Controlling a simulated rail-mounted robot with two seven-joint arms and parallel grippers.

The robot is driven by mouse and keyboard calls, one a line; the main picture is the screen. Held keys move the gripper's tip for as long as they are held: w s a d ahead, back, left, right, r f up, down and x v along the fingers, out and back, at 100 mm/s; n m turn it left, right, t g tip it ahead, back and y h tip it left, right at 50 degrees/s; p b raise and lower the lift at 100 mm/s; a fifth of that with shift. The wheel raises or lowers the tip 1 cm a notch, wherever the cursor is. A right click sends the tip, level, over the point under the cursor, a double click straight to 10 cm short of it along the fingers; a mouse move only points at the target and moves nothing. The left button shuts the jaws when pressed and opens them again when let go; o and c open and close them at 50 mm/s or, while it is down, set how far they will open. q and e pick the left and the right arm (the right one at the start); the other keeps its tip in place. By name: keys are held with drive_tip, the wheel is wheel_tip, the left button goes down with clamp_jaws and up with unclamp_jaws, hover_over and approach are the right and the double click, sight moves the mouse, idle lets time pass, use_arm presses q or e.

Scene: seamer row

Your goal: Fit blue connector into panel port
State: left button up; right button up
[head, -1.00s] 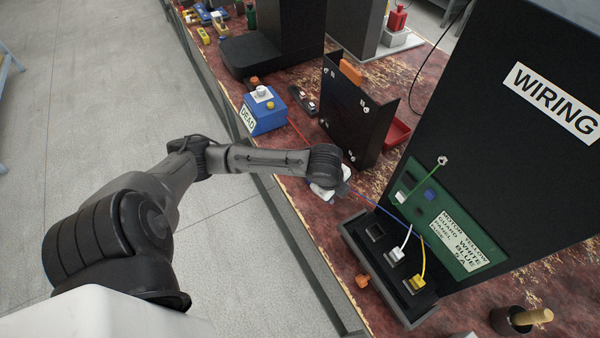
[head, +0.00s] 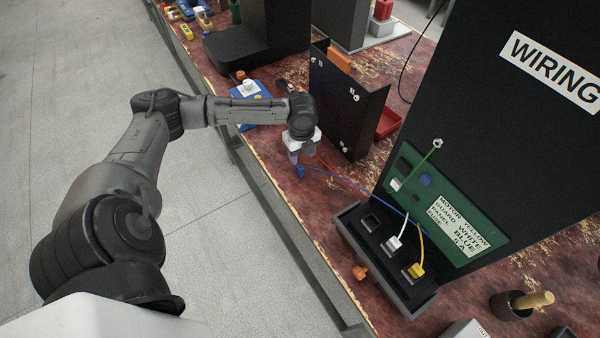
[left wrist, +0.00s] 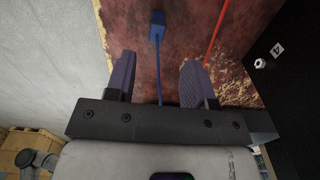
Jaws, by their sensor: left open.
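The blue connector (head: 300,171) is at the end of a blue cable (head: 345,177), just below my left gripper (head: 297,160) in the head view. In the left wrist view the connector (left wrist: 157,24) lies over the red-brown bench top, beyond the open fingertips. Its cable (left wrist: 159,75) runs back between the two fingers, which do not grip it. A black row of ports (head: 345,222) stands at the foot of the wiring panel (head: 480,130). Its far port (head: 372,221) is empty; white (head: 392,243) and yellow (head: 415,271) connectors sit in the others. My right gripper is not in view.
A dark upright panel (head: 345,100) stands close beside my left gripper. A red cable (head: 340,177) runs near the blue one. A green board (head: 435,195) with a colour label is on the wiring panel. An orange part (head: 360,272) lies by the ports.

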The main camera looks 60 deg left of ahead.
sight(300, 167)
use_arm(q)
wheel_tip(300, 167, down, 2)
drive_tip(key=shift+f, duration=0.25)
drive_tip(key=f+b, duration=0.2)
drive_tip(key=f, duration=0.2)
drive_tip(key=shift+s+f+b, duration=0.25)
drive_tip(key=shift+b, duration=0.15)
drive_tip(key=shift+f, duration=0.3)
drive_tip(key=shift+c, duration=0.3)
drive_tip(key=shift+r, duration=0.1)
clamp_jaws()
